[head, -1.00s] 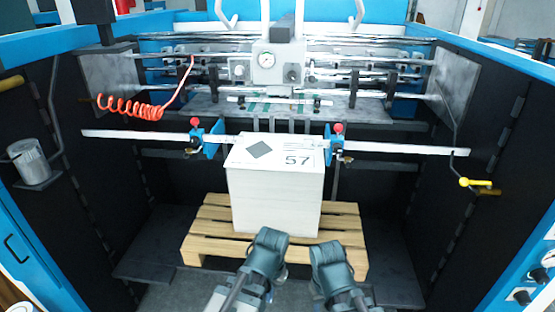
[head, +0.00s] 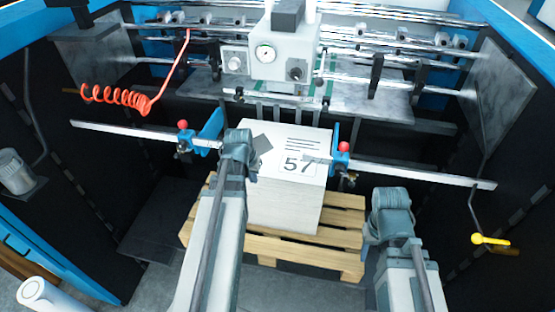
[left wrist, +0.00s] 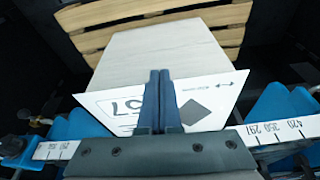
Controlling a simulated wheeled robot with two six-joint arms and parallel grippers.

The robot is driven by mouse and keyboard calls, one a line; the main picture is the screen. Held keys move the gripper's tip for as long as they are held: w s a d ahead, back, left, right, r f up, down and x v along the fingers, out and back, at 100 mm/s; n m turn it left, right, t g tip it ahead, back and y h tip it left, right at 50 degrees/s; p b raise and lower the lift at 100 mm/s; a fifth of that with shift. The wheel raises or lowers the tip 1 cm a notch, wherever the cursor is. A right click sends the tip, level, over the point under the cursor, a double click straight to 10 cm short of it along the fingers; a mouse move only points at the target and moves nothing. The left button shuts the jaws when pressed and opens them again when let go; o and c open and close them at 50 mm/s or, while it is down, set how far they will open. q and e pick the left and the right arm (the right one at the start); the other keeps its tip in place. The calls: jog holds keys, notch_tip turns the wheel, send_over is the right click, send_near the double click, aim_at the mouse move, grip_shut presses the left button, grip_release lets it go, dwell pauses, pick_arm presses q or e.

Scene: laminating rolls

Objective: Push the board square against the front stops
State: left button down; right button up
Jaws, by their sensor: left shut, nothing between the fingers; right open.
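The white board marked "57" (head: 310,152), with a dark diamond, lies on top of a tall white stack (head: 284,205). The grey front stops (head: 283,112) stand behind its far edge; whether they touch cannot be told. My left gripper (head: 241,150) is shut and empty, over the board's left part in the head view, hiding its near left corner. In the left wrist view, its fingers (left wrist: 160,78) reach across the board (left wrist: 200,105) past the edge bordering the stack's plain face; contact is unclear. My right gripper (head: 388,200) is open, right of the stack and clear of it.
Blue side guides with red knobs, left (head: 210,128) and right (head: 337,148), flank the board on a ruled metal bar (head: 425,174). The stack stands on a wooden pallet (head: 345,238). A crank with a yellow handle (head: 490,240) hangs at right.

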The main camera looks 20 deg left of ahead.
pick_arm(q)
jog(key=shift+w+a+r, duration=0.2)
jog(key=shift+w+a, duration=0.1)
jog(key=shift+w, duration=0.1)
pick_arm(e)
jog(key=shift+w+d+r, duration=0.15)
jog(key=shift+w+r, duration=0.05)
jog(key=shift+w, duration=0.1)
pick_arm(q)
jog(key=w+a+f+b, duration=0.1)
jog(key=w+f+b, duration=0.6)
jog(key=f+b, duration=0.2)
jog(key=shift+f, duration=0.2)
pick_arm(e)
notch_tip(320, 180, down, 9)
jog(key=shift+f, duration=0.2)
